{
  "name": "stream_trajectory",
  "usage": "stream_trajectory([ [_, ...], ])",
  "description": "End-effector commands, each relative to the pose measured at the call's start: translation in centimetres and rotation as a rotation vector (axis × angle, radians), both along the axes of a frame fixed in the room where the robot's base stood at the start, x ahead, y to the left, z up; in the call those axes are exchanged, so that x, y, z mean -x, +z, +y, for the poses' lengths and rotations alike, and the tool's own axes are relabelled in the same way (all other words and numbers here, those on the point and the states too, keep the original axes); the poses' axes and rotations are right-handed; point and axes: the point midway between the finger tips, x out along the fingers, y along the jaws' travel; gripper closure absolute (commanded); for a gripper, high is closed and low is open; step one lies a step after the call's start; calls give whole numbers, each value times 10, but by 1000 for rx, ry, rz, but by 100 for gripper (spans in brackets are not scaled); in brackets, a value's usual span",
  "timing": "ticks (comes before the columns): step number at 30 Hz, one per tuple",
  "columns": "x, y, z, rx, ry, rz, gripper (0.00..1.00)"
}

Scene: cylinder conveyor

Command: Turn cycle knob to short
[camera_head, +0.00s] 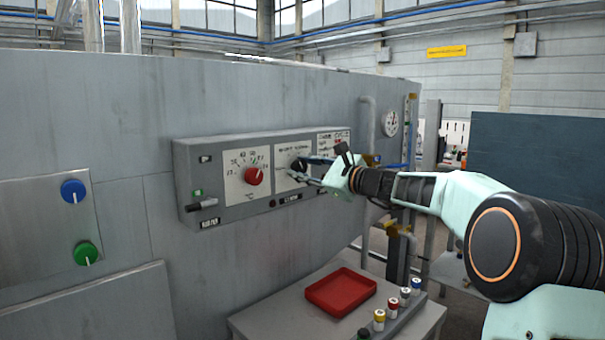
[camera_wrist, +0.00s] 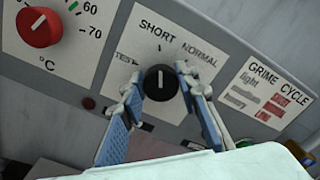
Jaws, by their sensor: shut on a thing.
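The black cycle knob (camera_wrist: 160,83) is on a white dial plate in the wrist view, with the labels TEST, SHORT and NORMAL around it. Its white mark points up in that view, roughly toward the SHORT label (camera_wrist: 157,30). My gripper (camera_wrist: 159,78) has one blue-padded finger on each side of the knob and is shut on it. In the head view, my gripper (camera_head: 306,168) reaches the panel from the right, and the knob (camera_head: 299,164) is partly hidden by the fingers.
A red temperature knob (camera_wrist: 39,27) is left of the cycle knob on the grey control box (camera_head: 190,160). A GRIME CYCLE plate (camera_wrist: 265,90) is to the right. Below stands a table (camera_head: 262,322) with a red tray (camera_head: 341,291) and several small capped cylinders. A vertical pipe (camera_head: 367,150) stands close by.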

Motion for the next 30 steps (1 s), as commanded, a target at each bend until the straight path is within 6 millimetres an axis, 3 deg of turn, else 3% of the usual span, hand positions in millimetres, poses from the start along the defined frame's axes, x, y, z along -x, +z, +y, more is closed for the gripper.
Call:
stream_trajectory([
  [11,0,0,0,5,0,-3,95],
  [12,0,0,0,5,0,-3,70],
  [17,0,0,0,4,0,-2,53],
  [26,1,0,-1,3,-1,-2,53],
  [30,9,1,-11,4,-4,-3,53],
])
